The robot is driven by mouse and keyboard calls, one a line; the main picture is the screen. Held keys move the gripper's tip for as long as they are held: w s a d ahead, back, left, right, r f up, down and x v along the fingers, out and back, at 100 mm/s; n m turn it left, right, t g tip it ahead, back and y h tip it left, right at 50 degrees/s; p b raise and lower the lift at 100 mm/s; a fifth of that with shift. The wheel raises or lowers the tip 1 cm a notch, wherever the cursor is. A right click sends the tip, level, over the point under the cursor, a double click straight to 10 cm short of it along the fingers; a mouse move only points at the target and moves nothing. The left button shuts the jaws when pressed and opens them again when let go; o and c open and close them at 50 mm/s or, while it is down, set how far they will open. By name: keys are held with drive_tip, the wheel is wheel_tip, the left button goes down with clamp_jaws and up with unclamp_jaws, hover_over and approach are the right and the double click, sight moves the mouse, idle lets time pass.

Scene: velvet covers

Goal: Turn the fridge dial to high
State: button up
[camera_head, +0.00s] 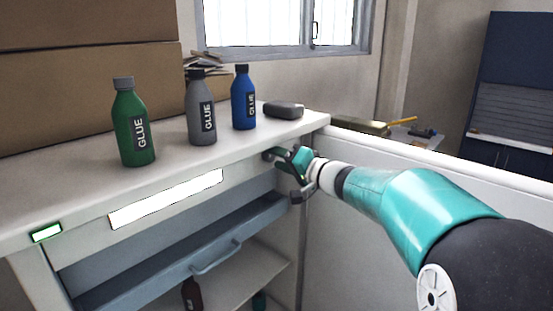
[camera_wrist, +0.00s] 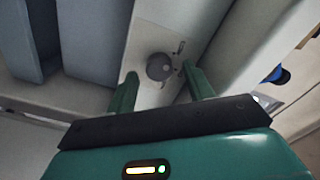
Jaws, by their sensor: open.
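The fridge dial (camera_wrist: 159,66) is a round grey knob on a pale panel in the wrist view. Small dark marks sit beside it, too small to read. My gripper (camera_wrist: 160,76) is open, with one green finger on either side of the dial in this view. I cannot tell whether the fingers touch it. In the head view my gripper (camera_head: 287,167) is at the right end of the white fridge's (camera_head: 70,207) front, just below its top. The dial is not clearly visible there, as the gripper covers that area.
Green (camera_head: 133,135), grey (camera_head: 201,125) and blue (camera_head: 243,105) glue bottles stand on the fridge top. A dark grey block (camera_head: 284,110) lies near its right corner. Below is a blue-grey drawer (camera_head: 170,262) with a handle. A white wall (camera_head: 400,175) stands close on the right.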

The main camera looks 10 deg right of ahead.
drive_tip(key=shift+w+a, duration=0.3)
drive_tip(key=shift+w, duration=0.15)
drive_tip(key=c, duration=1)
drive_tip(key=shift+o, duration=0.2)
drive_tip(key=shift+m, duration=0.3)
drive_tip(key=m, duration=0.9)
drive_tip(key=shift+f+m, duration=0.1)
drive_tip(key=shift+m, duration=0.3)
drive_tip(key=m, duration=1.3)
drive_tip(key=shift+m, duration=0.3)
